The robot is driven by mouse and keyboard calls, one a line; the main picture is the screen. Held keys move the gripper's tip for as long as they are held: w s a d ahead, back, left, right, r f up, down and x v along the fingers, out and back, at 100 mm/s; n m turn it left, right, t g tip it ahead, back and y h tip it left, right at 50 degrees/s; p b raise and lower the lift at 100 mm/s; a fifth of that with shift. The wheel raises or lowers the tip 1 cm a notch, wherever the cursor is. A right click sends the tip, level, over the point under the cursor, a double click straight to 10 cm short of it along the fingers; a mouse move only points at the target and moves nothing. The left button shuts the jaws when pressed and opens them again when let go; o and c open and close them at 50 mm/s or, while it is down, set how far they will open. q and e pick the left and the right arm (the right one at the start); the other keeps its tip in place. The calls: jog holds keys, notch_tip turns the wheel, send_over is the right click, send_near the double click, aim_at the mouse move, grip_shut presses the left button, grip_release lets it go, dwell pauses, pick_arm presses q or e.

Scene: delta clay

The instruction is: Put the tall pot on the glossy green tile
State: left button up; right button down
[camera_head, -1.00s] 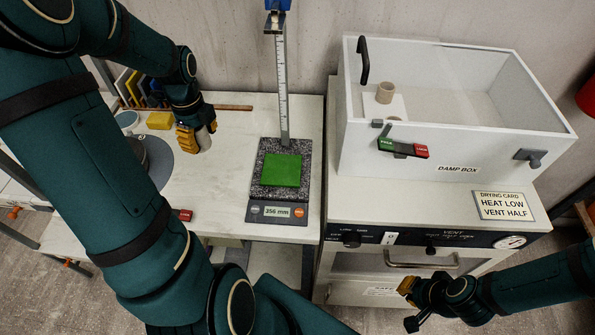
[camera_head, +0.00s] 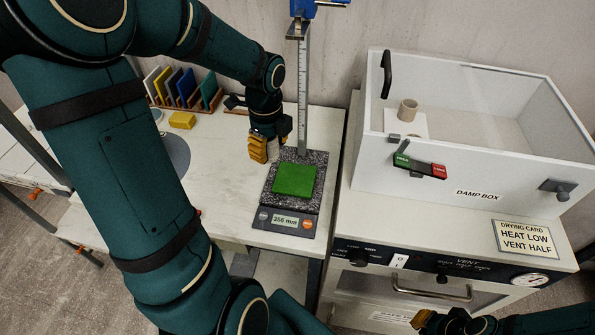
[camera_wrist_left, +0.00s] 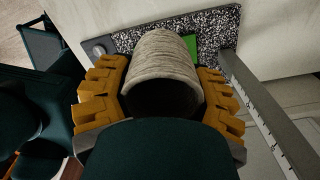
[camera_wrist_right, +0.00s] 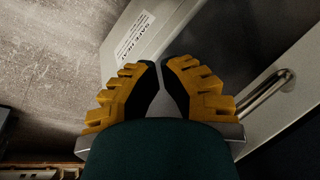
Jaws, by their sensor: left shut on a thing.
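A grey-beige, rough-sided pot (camera_wrist_left: 160,60) sits between the yellow fingers of my left gripper (camera_wrist_left: 163,90). The gripper is shut on it, and the pot's dark open mouth faces the wrist camera. In the head view my left gripper (camera_head: 266,147) hangs just left of the height gauge, and the pot is mostly hidden behind its fingers. A green tile (camera_head: 293,180) lies flat on the gauge's speckled base; part of it shows behind the pot in the left wrist view (camera_wrist_left: 192,45). My right gripper (camera_wrist_right: 160,64) is empty, its fingertips nearly together, before the cabinet.
The gauge's upright ruler (camera_head: 303,95) stands behind the tile. A rack of coloured tiles (camera_head: 187,88) and a yellow block (camera_head: 182,120) are at the back left. The white damp box (camera_head: 470,165), holding a small beige cylinder (camera_head: 408,110), stands at the right.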

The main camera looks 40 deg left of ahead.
pick_arm(q)
send_over(297, 179)
jog(key=shift+f+b, duration=0.55)
jog(key=shift+f, duration=0.05)
notch_tip(297, 179, down, 5)
jog(key=shift+s+f+b, duration=0.1)
jog(key=shift+f+b, duration=0.1)
jog(key=shift+b, duration=0.75)
jog(key=shift+f, duration=0.35)
jog(key=shift+d+r, duration=0.1)
jog(key=shift+r, duration=0.05)
jog(key=o, duration=1.2)
